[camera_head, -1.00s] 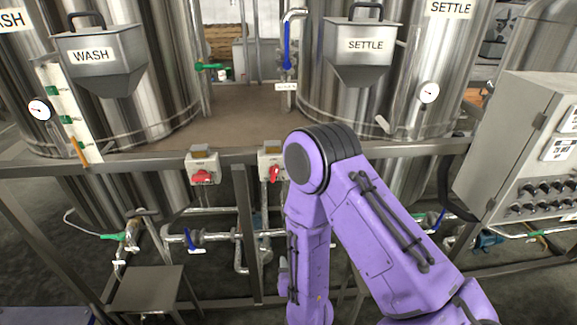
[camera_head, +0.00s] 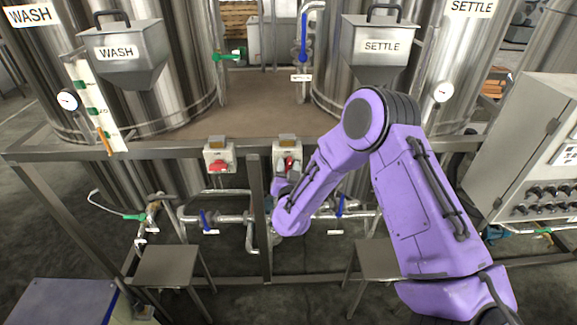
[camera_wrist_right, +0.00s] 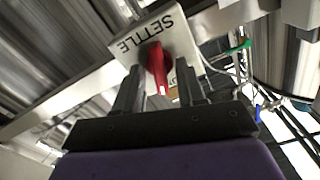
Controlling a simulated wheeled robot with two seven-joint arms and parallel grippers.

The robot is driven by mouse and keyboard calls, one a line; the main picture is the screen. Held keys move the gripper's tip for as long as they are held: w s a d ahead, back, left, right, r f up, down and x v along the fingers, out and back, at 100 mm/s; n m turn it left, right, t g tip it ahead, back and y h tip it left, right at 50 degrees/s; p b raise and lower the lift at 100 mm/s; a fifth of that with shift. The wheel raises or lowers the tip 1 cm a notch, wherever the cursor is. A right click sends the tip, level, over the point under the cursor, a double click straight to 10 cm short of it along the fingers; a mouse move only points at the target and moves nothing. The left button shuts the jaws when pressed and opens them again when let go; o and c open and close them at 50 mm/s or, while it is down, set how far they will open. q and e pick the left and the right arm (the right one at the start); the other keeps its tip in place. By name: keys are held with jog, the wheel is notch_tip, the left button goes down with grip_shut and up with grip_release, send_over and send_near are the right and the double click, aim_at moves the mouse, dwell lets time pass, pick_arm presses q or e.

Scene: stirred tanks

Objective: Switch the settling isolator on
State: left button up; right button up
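In the head view my right gripper (camera_head: 284,184) is small and partly hidden by my forearm. My left gripper is not in view.
The WASH (camera_head: 118,60) and SETTLE (camera_head: 379,60) hoppers hang above. Pipes with blue-handled valves run below the rail. A grey control panel (camera_head: 530,150) stands at the right.

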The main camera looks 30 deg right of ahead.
grip_shut()
jog(key=n, duration=0.2)
jog(key=shift+w+a+n, duration=0.1)
jog(key=shift+a+n, duration=0.05)
jog(key=shift+n, duration=0.75)
grip_release()
